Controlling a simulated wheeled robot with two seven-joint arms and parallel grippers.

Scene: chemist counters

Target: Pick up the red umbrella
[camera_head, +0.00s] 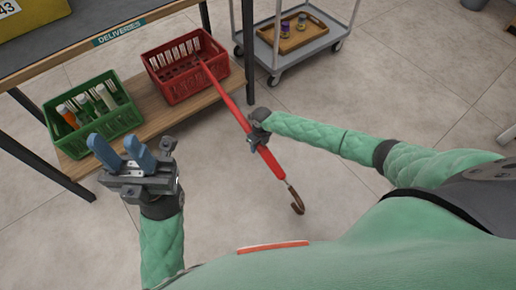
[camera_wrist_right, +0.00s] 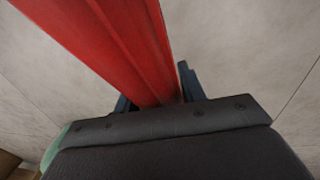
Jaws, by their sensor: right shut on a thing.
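The red umbrella (camera_head: 234,111) is a long, furled umbrella with a brown hooked handle (camera_head: 297,201). Its far end reaches the red crate on the low shelf, and its handle end points toward me. My right gripper (camera_head: 257,139) is shut on the umbrella around its middle. In the right wrist view the red umbrella (camera_wrist_right: 125,45) runs between the blue fingers of my right gripper (camera_wrist_right: 160,101). My left gripper (camera_head: 137,153) is open and empty, its blue fingers apart, left of the umbrella. Whether the umbrella's tip touches the crate is unclear.
A red crate (camera_head: 186,88) and a green crate (camera_head: 95,138) with bottles stand on the low wooden shelf (camera_head: 160,118) under the counter marked DELIVERIES. A grey cart (camera_head: 291,62) with a wooden tray (camera_head: 290,36) stands behind. The floor right of the umbrella is clear.

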